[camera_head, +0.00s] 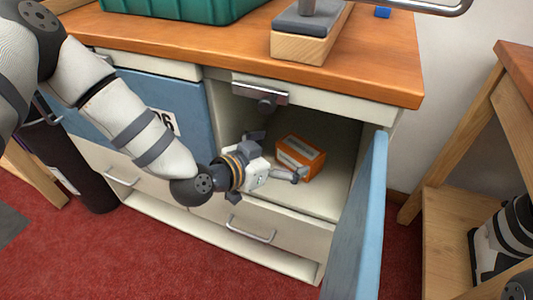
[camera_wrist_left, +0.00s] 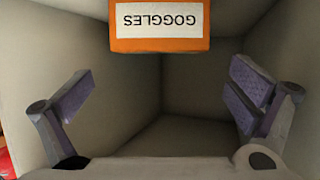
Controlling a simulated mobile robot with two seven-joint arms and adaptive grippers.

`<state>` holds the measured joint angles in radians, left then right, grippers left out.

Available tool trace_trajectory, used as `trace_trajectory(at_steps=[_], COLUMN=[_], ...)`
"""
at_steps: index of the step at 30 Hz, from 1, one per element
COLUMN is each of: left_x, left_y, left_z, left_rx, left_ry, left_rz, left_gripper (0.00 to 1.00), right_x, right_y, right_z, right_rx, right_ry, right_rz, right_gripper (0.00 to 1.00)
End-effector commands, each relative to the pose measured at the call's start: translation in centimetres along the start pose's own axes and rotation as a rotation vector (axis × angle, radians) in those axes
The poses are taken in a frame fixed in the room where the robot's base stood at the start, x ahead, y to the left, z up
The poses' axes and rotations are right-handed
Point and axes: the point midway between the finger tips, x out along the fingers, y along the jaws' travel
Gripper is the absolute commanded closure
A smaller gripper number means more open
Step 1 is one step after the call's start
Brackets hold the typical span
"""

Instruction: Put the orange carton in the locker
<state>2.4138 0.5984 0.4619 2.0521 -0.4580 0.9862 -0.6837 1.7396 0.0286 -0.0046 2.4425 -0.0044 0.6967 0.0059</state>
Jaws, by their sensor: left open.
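The orange carton (camera_head: 301,157) rests inside the open locker (camera_head: 325,200), on its floor. In the left wrist view the carton (camera_wrist_left: 160,43) shows at the top edge, with a white label reading GOGGLES upside down. My left gripper (camera_head: 280,157) is at the locker's opening, just in front of the carton. Its fingers also show in the left wrist view (camera_wrist_left: 160,97), spread wide with nothing between them. The carton appears apart from the fingers. The blue locker door (camera_head: 362,225) stands open to the right. My right gripper is not seen.
The wooden bench top (camera_head: 230,45) above carries a green crate (camera_head: 170,8) and a grey-topped wooden block (camera_head: 310,35). A closed blue door (camera_head: 150,105) is left of the opening. Drawers with handles (camera_head: 258,234) lie below. A wooden shelf stand (camera_head: 440,200) is at right.

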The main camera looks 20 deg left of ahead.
Motion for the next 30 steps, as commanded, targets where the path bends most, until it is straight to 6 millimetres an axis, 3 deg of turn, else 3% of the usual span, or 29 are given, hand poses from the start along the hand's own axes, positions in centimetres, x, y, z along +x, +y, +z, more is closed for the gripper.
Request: trace_trajectory(at_steps=[3,9,26,29,30], left_x=[-3.1,-5.9,-6.5,-7.2,-8.0], left_y=[0.0,0.0,0.1,1.1,2.0], left_z=[-0.4,-0.2,0.0,1.3,2.6], left_rx=[0.0,0.001,0.0,-0.022,-0.048], left_ry=[0.002,0.002,-0.001,-0.062,-0.122], left_rz=[0.0,0.0,0.001,0.022,0.037], left_gripper=[0.0,0.0,0.0,0.0,0.0], right_x=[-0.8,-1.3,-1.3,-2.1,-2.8], right_y=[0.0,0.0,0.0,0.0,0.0], right_z=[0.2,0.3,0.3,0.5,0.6], right_rx=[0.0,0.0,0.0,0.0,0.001], right_ry=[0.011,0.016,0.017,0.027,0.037], right_rz=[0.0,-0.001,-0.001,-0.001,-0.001], right_gripper=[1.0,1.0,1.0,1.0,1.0])
